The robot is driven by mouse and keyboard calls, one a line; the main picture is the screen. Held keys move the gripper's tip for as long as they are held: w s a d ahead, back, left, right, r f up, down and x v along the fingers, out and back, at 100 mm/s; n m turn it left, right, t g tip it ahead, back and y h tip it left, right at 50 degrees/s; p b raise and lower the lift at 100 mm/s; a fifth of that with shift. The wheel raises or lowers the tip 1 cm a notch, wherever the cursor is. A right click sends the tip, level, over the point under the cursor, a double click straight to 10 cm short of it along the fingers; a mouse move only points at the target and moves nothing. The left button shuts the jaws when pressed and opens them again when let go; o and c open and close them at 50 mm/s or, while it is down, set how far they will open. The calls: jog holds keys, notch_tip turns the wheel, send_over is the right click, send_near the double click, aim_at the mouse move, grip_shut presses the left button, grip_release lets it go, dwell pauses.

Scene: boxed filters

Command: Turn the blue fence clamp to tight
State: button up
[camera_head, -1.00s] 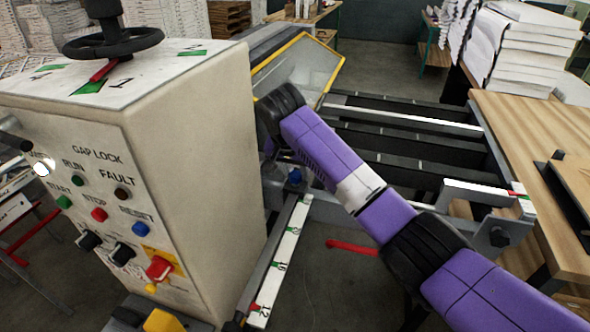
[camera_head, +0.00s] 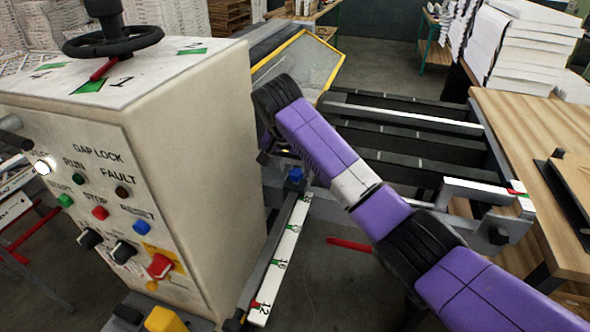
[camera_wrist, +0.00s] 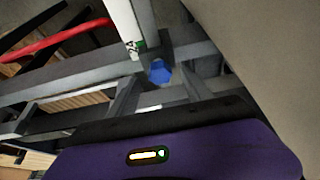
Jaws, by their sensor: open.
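The blue fence clamp (camera_head: 295,176) is a small blue knob at the upper end of the white scale bar, just right of the machine cabinet. It also shows in the wrist view as a blue piece (camera_wrist: 159,72) on a grey rail, just beyond the fingers. My gripper (camera_wrist: 160,90) is open, its two grey fingers spread on either side below the knob in the picture. I see no contact with the knob. In the head view my purple arm reaches down behind the cabinet, and the fingertips are hard to make out there.
The beige cabinet (camera_head: 215,170) with its buttons stands close on the left. The white scale bar (camera_head: 279,262) runs toward the front. Black rails (camera_head: 400,140) and a wooden table (camera_head: 540,130) lie to the right. A red handle (camera_head: 350,243) hangs below my arm.

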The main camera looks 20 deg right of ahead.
jog(key=v, duration=0.6)
jog(key=shift+b, duration=0.35)
